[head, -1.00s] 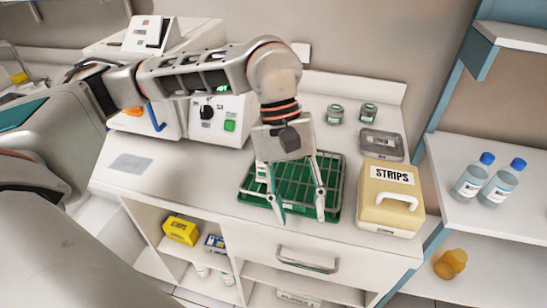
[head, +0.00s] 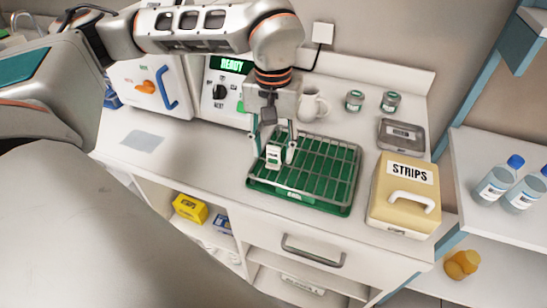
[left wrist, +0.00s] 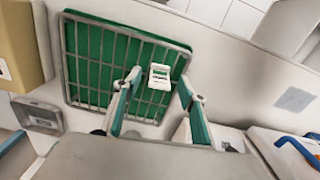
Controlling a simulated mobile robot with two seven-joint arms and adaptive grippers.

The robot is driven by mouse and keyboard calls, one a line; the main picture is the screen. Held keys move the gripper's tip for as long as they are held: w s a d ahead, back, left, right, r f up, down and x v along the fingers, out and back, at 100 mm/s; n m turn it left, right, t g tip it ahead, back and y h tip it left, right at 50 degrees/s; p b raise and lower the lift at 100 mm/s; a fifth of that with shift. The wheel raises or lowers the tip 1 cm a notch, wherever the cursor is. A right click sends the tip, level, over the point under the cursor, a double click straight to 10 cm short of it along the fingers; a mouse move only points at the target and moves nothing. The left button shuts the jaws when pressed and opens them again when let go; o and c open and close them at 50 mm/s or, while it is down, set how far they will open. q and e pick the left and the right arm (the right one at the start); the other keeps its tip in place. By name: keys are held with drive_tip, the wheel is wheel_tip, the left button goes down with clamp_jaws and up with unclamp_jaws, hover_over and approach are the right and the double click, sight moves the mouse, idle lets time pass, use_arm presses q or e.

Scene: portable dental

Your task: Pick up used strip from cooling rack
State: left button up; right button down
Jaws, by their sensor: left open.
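The cooling rack (head: 325,172) is a grey wire grid over a green tray on the counter. In the left wrist view the strip (left wrist: 160,77) lies between the two fingers, with gaps on both sides. My left gripper (head: 272,161) is open and reaches down over the strip from behind, one finger on each side. Whether the fingertips touch the rack is unclear. My right gripper is in neither view.
A cream STRIPS box (head: 403,195) stands right of the rack. A grey metal case (head: 401,135), two small jars (head: 355,100) and a white mug (head: 311,104) stand behind. A machine showing READY (head: 225,88) is behind left. The counter's left front holds only a flat grey pad (head: 143,141).

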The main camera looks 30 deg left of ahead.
use_arm(q)
drive_tip(key=shift+f, duration=0.65)
drive_tip(key=c, duration=0.8)
drive_tip(key=shift+r, duration=0.1)
